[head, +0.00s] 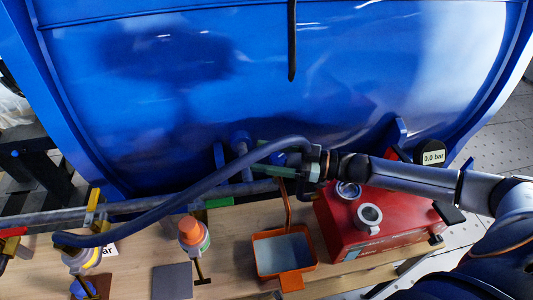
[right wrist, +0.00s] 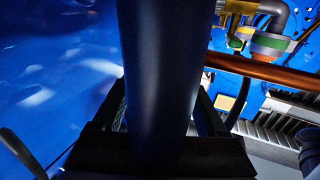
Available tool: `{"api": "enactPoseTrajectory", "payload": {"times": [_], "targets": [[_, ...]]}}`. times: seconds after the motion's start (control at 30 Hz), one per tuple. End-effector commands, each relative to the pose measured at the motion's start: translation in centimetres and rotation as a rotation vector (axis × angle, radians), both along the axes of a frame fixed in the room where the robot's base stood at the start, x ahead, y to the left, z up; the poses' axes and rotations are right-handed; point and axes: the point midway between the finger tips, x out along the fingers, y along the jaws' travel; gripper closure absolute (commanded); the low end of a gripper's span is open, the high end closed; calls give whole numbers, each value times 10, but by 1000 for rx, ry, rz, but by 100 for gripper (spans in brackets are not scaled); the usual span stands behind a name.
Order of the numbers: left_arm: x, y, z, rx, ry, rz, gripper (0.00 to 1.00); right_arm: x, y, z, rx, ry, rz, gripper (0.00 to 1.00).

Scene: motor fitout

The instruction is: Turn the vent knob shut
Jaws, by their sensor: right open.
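I cannot tell for sure which part is the vent knob. An orange-capped knob (head: 191,230) with a green and white body stands upright over the bench, left of the orange tray. My right gripper (head: 318,165) reaches in from the right, at the end of the thick dark hose near the blue housing. In the right wrist view the gripper (right wrist: 165,120) is open, with the dark blue hose (right wrist: 155,60) running between its fingers. I cannot tell whether they touch it. My left gripper is not in view.
A big blue housing (head: 200,80) fills the back. A pipe (head: 140,207) crosses before it. The wooden bench (head: 225,270) holds an orange tray (head: 308,268) and a red can (head: 345,235). A display (head: 433,157) reads 0.0 bar. The hose arches over the pipe.

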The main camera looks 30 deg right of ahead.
Motion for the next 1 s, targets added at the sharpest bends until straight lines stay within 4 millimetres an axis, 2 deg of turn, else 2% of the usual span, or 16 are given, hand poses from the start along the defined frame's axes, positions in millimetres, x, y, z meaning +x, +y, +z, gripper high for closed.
{"api": "enactPoseTrajectory", "payload": {"times": [0.23, 0.9, 1.0], "targets": [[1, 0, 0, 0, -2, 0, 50, 0, 0, 0, -1, 1, 0, 25], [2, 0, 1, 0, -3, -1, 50, 0, 0, 0, -1, 1, -1, 100], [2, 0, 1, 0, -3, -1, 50, 0, 0, -1, -1, 1, -1, 100]]}}
